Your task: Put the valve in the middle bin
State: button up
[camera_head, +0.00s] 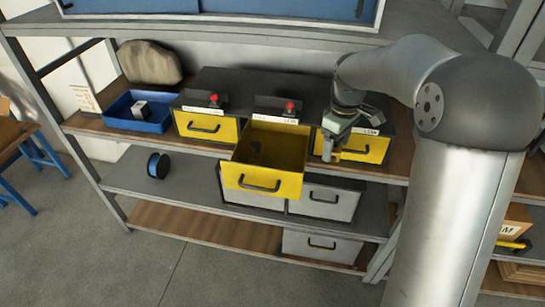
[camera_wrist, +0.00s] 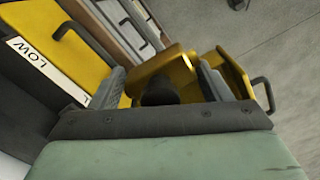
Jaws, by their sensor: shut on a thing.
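My gripper (camera_head: 338,152) is in front of the right yellow drawer (camera_head: 370,148), just right of the pulled-out middle bin. In the wrist view, my gripper (camera_wrist: 160,84) is shut on the valve (camera_wrist: 162,64), a brass-yellow piece with a dark round part between the fingers. In the head view the valve (camera_head: 327,150) is small and partly hidden by the gripper. The middle bin (camera_head: 262,181) is a yellow drawer, pulled open, with something dark inside. Its handle side also shows in the wrist view (camera_wrist: 241,75).
The left yellow drawer (camera_head: 205,127) is shut. Red knobs stand on top of the dark cabinet. A blue tray (camera_head: 138,125) with a small box stands at the left. A blue spool (camera_head: 158,165) and grey drawers (camera_head: 322,201) are on the shelf below.

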jog(key=shift+s+a+r, duration=0.1)
jog(key=shift+a+r, duration=0.1)
jog(key=shift+r, duration=0.65)
jog(key=shift+a+r+n, duration=0.1)
jog(key=shift+a+n, duration=0.2)
jog(key=shift+a, duration=0.05)
jog(key=w+a+f+p, duration=0.3)
jog(key=w+a, duration=0.1)
jog(key=a, duration=0.3)
send_over(286, 164)
jog(key=f, duration=0.3)
jog(key=d+f+p, duration=0.1)
jog(key=f, duration=0.1)
jog(key=shift+s+f, duration=0.15)
jog(key=shift+f, duration=0.1)
jog(key=shift+w+a+f, duration=0.25)
jog(key=shift+a+f, duration=0.3)
jog(key=shift+f, duration=0.15)
jog(key=shift+f+p, duration=0.35)
jog(key=shift+f, duration=1.1)
jog(key=shift+d+f, duration=0.1)
jog(key=o, duration=0.9)
jog(key=shift+f, duration=0.1)
jog(key=shift+c, duration=0.2)
jog(key=shift+o, duration=0.3)
